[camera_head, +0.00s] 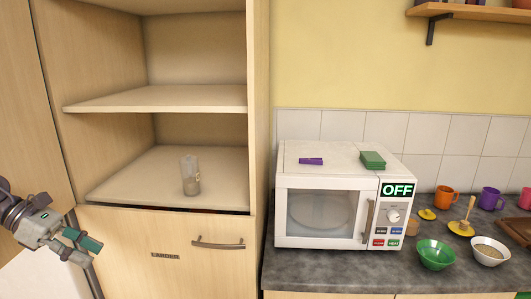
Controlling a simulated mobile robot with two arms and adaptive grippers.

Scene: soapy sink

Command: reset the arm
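My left gripper (88,251) reaches in from the left edge, in front of the cupboard's lower left side. Its two fingers, with teal parts, look spread apart, and I see nothing between them. It is clear of the glass jar (190,176) on the cupboard shelf. My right gripper is not in view.
The open wooden cupboard has a middle shelf (165,98) and a closed handled drawer (165,250) below. A white microwave (322,261) marked OFF stands on the dark counter (340,283), carrying a purple item (311,161) and a green sponge (373,160). Bowls and cups crowd the right.

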